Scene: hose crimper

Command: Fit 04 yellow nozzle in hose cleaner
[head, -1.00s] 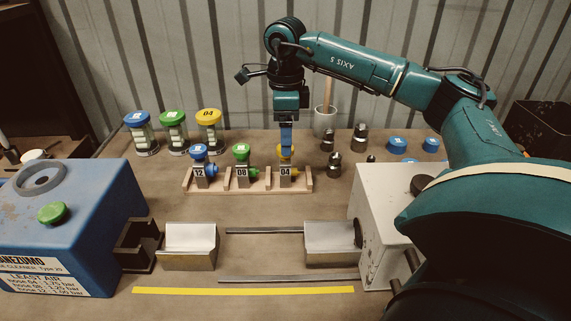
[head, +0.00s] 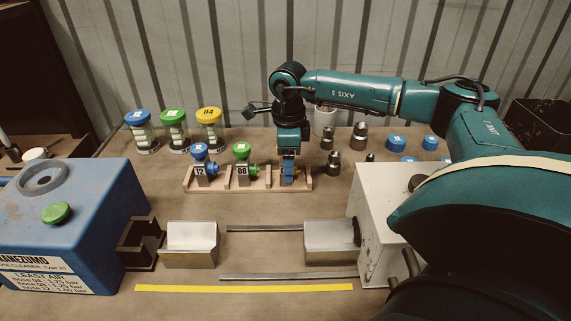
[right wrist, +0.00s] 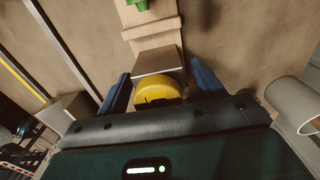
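The 04 yellow nozzle shows in the right wrist view (right wrist: 158,90) as a round yellow cap in front of a grey block. In the head view my gripper hides it at the right-hand slot of the wooden rack (head: 262,187). My right gripper (head: 288,176) points down over that slot. Its blue fingers (right wrist: 160,76) stand on either side of the yellow cap, with gaps showing, so it is open. The hose cleaner (head: 95,215) is the blue machine at the left, with a round opening (head: 42,178) on top. My left gripper is not in view.
Blue 12 (head: 199,172) and green 08 (head: 242,170) nozzles stand in the rack beside my gripper. Jars (head: 174,132) and dark metal fittings (head: 333,162) stand behind. Metal V-blocks (head: 190,246) and rods lie in front. A white box (head: 375,235) stands at right.

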